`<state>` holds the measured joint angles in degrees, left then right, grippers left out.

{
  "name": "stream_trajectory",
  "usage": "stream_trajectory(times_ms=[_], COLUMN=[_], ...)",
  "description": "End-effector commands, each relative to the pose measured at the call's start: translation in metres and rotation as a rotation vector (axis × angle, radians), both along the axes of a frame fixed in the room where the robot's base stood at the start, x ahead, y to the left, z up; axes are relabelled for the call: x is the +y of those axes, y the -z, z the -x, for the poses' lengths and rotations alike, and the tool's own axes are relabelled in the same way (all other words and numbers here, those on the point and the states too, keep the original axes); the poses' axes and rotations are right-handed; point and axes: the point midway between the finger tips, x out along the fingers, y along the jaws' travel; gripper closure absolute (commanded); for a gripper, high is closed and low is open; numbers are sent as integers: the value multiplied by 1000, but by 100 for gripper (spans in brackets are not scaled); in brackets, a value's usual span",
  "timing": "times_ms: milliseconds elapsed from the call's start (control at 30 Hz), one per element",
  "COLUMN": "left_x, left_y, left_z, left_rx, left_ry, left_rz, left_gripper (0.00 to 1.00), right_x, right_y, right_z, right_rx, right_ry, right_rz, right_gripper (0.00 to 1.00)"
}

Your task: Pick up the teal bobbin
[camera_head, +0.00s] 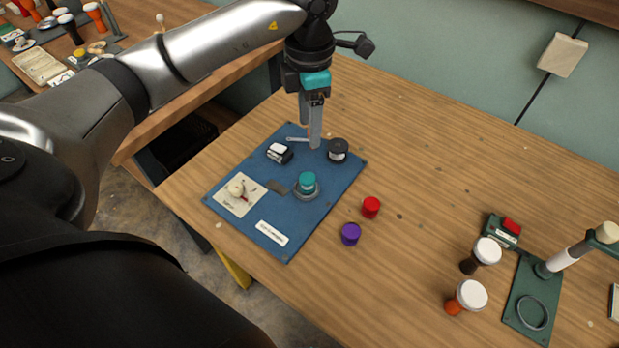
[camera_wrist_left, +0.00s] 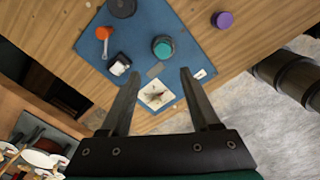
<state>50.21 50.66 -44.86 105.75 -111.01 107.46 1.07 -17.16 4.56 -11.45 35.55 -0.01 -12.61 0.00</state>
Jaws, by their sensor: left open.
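The teal bobbin (camera_head: 308,180) stands on a round grey holder on the blue mat (camera_head: 338,194). It also shows in the left wrist view (camera_wrist_left: 163,44), beyond the fingers and near the middle of the blue mat (camera_wrist_left: 195,62). My left gripper (camera_head: 312,138) points down above the far part of the mat, behind the bobbin and apart from it. In the left wrist view its two fingers (camera_wrist_left: 157,82) are spread with nothing between them. My right gripper does not show in either view.
A black spool (camera_head: 338,150), a small black-and-white box (camera_head: 279,153) and a white card (camera_head: 236,195) are on the mat. Red (camera_head: 371,207) and purple (camera_head: 350,234) bobbins stand just right of it. Goblet drums (camera_head: 470,296) stand farther right. The table's middle is mostly clear.

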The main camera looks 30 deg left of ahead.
Motion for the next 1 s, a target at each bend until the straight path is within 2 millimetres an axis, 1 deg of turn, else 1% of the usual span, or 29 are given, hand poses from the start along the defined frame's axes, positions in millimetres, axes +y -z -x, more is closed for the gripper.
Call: stream_trajectory(times_ms=[33,200,300,400,500,667,733,900,1000], left_x=[0,-1,-1,-1,-1,-1,-1,0,0], left_y=[11,49,69,84,92,98,105,131,144], left_z=[1,2,2,2,2,2,4,9,8], left_rx=[6,8,7,6,3,4,5,5,5], left_ry=[0,2,1,3,2,2,2,3,2], left_rz=[-2,2,3,4,4,5,5,6,6], left_gripper=[37,37,37,37,37,37,37,37,37], right_x=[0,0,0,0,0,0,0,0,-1], right_y=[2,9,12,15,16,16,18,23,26], right_z=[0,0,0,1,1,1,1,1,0], right_rx=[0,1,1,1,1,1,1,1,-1], right_ry=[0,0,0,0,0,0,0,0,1], right_rz=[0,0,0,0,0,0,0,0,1], right_gripper=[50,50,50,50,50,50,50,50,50])
